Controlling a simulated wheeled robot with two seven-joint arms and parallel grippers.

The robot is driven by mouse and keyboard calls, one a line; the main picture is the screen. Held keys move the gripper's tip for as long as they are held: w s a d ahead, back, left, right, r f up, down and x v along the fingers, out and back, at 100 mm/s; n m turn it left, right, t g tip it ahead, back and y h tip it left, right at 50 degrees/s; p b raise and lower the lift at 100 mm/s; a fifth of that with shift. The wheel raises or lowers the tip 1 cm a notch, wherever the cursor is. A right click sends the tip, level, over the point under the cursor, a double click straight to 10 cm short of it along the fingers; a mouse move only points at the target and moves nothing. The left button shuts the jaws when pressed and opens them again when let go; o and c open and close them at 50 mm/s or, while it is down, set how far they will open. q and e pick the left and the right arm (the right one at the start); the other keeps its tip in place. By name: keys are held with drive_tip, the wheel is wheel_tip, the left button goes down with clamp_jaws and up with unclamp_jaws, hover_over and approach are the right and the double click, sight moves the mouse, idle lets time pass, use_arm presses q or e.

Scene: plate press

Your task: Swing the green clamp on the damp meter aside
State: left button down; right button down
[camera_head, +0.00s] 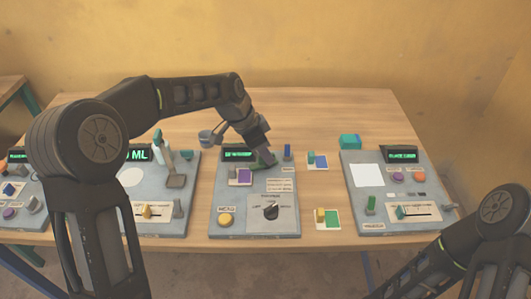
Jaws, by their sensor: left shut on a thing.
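The green clamp (265,161) is a dark green bar on the upper part of the middle grey panel, which I take for the damp meter (228,222). My left gripper (262,153) reaches down over it from the back left and is shut on it, hiding part of it. The panel also has a lit green display (238,153), a black knob (270,211) and a yellow button (225,220). My right gripper is outside the picture; only its arm shows at lower right.
A blue post (287,152) stands close right of the clamp. A grey cup (205,137) stands behind the panel, at left. Other panels stand left and right (385,175). Cards with coloured blocks (318,161) (327,217) lie in the right-hand gap.

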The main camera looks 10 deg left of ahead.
use_arm(q)
drive_tip(key=shift+n, duration=0.4)
drive_tip(key=n+t+y+b, duration=0.1)
drive_tip(key=n+b, duration=0.1)
drive_tip(key=n, duration=0.1)
drive_tip(key=shift+d, duration=0.1)
drive_tip(key=n+y+b, duration=0.1)
drive_tip(key=n, duration=0.2)
drive_tip(key=n+t+y+b, duration=0.1)
drive_tip(key=n+b, duration=0.1)
drive_tip(key=n, duration=0.1)
drive_tip(key=shift+d+f, duration=0.1)
drive_tip(key=n+y+b, duration=0.1)
drive_tip(key=n, duration=0.3)
drive_tip(key=shift+y+b, duration=0.4)
drive_tip(key=shift+n+g+y+b, duration=0.4)
drive_tip(key=shift+n+y, duration=0.4)
drive_tip(key=shift+n, duration=1.3)
drive_tip(key=c, duration=1.4)
unclamp_jaws()
drive_tip(key=shift+c, duration=0.2)
